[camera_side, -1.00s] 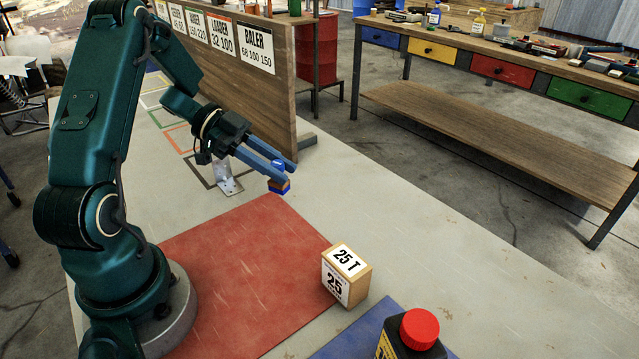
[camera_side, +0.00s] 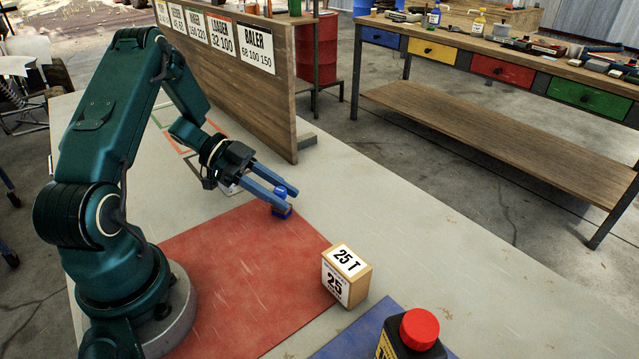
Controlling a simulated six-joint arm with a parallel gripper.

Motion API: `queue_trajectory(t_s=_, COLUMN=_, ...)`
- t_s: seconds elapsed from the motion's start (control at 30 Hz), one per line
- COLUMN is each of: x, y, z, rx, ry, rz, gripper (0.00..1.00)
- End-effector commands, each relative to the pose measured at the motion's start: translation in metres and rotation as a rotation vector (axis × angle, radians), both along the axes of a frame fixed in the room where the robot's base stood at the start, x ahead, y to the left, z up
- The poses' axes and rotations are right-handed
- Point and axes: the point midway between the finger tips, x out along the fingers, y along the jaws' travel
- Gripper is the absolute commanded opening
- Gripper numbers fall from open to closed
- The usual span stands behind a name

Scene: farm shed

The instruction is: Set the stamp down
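The stamp looks upright and low over the mat corner. The near finger covers its middle. I cannot tell whether its base touches the surface.
A wooden block marked "25 T" (camera_side: 346,275) stands at the mat's right edge. A dark bottle with a red cap (camera_side: 419,329) stands at the front by a blue mat (camera_side: 350,335). A wooden board with labels (camera_side: 283,120) stands behind. The grey tabletop to the right is clear.

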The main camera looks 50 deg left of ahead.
Motion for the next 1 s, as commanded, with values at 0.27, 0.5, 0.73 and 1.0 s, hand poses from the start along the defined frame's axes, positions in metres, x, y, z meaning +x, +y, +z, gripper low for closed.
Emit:
queue_trajectory(t_s=0.27, x=0.000, y=0.000, z=0.000, rx=0.000, ry=0.000, rz=0.000, gripper=0.59)
queue_trajectory(t_s=0.5, x=-0.003, y=0.008, z=0.008, rx=0.000, ry=-0.003, rz=0.003, gripper=0.59)
queue_trajectory(t_s=0.73, x=-0.021, y=0.039, z=0.025, rx=0.003, ry=-0.001, rz=0.005, gripper=0.59)
queue_trajectory(t_s=1.0, x=-0.026, y=0.058, z=0.038, rx=0.021, ry=-0.014, rz=0.013, gripper=0.59)
